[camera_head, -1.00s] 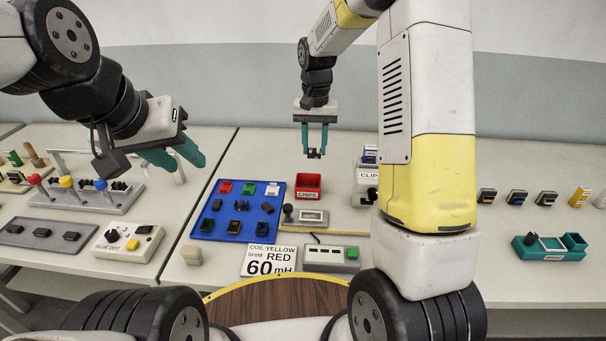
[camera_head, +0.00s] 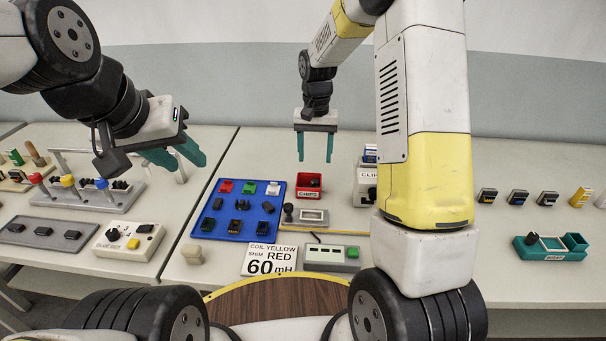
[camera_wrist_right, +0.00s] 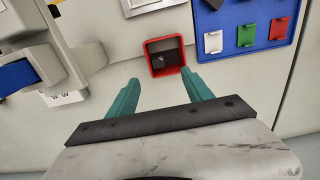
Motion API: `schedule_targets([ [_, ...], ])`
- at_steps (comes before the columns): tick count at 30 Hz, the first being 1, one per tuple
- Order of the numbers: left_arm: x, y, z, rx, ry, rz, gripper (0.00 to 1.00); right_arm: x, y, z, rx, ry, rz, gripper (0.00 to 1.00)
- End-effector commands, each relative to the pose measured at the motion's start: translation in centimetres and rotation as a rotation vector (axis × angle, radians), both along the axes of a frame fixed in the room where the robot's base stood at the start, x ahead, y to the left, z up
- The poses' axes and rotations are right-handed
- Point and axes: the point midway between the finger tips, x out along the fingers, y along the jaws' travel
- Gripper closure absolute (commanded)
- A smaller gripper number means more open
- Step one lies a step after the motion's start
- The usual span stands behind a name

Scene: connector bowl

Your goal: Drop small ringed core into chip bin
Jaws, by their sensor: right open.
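The red chip bin (camera_head: 300,179) with a CHIPS label stands on the table right of the blue tray. A small dark core (camera_head: 314,183) lies inside it; the right wrist view shows it dark against the bin floor (camera_wrist_right: 165,58), and its ring is hard to make out. My right gripper (camera_head: 315,158) is open and empty above the bin. In the right wrist view its fingers (camera_wrist_right: 160,78) are spread, with the bin just beyond the tips. My left gripper (camera_head: 187,163) is open and empty over the left side of the table, away from the bin.
The blue tray (camera_head: 245,221) with coloured and dark parts lies left of the bin. A grey fixture (camera_head: 304,222) sits in front of it and a CLIP dispenser (camera_head: 366,182) to its right.

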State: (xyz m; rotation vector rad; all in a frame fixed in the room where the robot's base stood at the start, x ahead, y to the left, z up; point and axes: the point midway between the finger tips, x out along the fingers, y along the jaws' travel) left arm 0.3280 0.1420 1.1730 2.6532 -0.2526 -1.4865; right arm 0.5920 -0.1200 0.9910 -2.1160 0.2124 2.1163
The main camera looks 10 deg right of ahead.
Motion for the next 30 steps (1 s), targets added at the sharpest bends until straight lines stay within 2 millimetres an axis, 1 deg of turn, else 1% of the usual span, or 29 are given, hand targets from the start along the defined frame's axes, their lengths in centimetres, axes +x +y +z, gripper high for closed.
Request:
schedule_targets([
  [2,0.0,0.0,0.0,0.0,0.0,0.0,0.64,0.0,0.0,0.1,0.0,-0.001,0.0,0.41],
  [5,0.0,0.0,0.0,0.0,0.0,0.0,0.64,0.0,0.0,1.0,0.001,-0.002,0.0,0.41],
  [12,0.0,0.0,0.0,0.0,0.0,0.0,0.64,0.1,0.0,5.1,0.0,-0.004,-0.001,0.41],
  [17,0.0,0.0,0.0,0.0,0.0,0.0,0.64,0.1,0.0,7.1,0.0,-0.003,0.0,0.41],
  [21,0.0,0.0,0.0,0.0,0.0,0.0,0.64,0.0,0.0,7.8,0.0,-0.001,0.001,0.41],
  [27,0.0,0.0,0.0,0.0,0.0,0.0,0.64,0.0,0.0,7.9,0.001,-0.001,0.001,0.41],
  [29,0.0,0.0,0.0,0.0,0.0,0.0,0.64,-0.3,-0.1,8.2,0.004,-0.007,0.003,0.41],
  [30,0.0,0.0,0.0,0.0,0.0,0.0,0.64,-0.6,-0.2,8.7,0.008,-0.016,0.006,0.41],
])
